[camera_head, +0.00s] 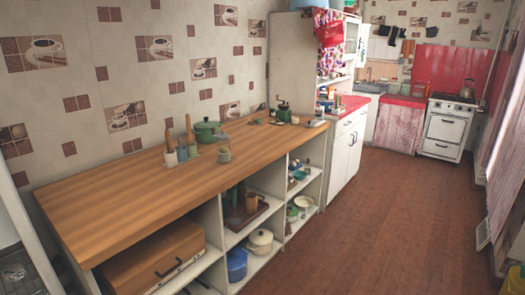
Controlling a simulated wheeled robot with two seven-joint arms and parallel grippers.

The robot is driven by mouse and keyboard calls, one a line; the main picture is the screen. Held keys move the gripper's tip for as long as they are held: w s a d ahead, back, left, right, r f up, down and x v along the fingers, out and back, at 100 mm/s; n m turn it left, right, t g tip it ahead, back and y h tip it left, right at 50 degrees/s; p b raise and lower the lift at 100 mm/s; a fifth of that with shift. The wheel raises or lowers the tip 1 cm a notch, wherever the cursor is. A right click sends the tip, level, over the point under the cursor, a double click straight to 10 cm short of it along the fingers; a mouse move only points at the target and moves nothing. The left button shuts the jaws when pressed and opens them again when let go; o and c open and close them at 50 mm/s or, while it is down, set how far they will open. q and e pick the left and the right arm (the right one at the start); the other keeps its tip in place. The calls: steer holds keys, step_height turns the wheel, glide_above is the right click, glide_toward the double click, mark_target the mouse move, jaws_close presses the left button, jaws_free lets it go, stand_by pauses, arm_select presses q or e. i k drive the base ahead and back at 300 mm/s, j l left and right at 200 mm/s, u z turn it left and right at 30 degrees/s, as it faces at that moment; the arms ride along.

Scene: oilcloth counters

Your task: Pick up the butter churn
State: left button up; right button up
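I cannot tell for sure which thing is the butter churn. Two slender upright wooden pieces with pale lower parts, a left one (170,147) and a right one (190,136), stand near the wall on the wooden counter (110,207). Brown wooden vessels (252,203) stand on a tray in the open shelf below, too small and dark to make out well. I see neither of my grippers.
A green lidded pot (206,132) and a dark grinder (284,112) stand farther back on the counter. The shelves hold a wooden box (155,258), a blue pot (236,263) and a cream pot (260,241). The counter's near part and the brown floor (370,225) are clear.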

mark_target(223, 143)
steer(key=i+z, duration=0.15)
steer(key=i, duration=0.4)
steer(key=i+j+z, duration=0.15)
steer(key=i, duration=0.35)
steer(key=i+z, duration=0.15)
steer(key=i, duration=0.4)
steer(key=i+l+u, duration=0.1)
steer(key=i+u, duration=0.15)
steer(key=i, duration=0.15)
steer(key=i+l+u, duration=0.25)
steer(key=i, duration=0.2)
steer(key=i+u, duration=0.15)
steer(key=u, duration=0.25)
steer(key=i+u, duration=0.1)
steer(key=u, duration=0.3)
steer(key=i+l+u, duration=0.1)
steer(key=u, duration=0.3)
steer(key=i+l+u, duration=0.1)
steer(key=u, duration=0.25)
steer(key=i+l+u, duration=0.2)
steer(key=u, duration=0.2)
steer(key=i+l+u, duration=0.15)
steer(key=l+u, duration=0.3)
steer(key=j, duration=0.1)
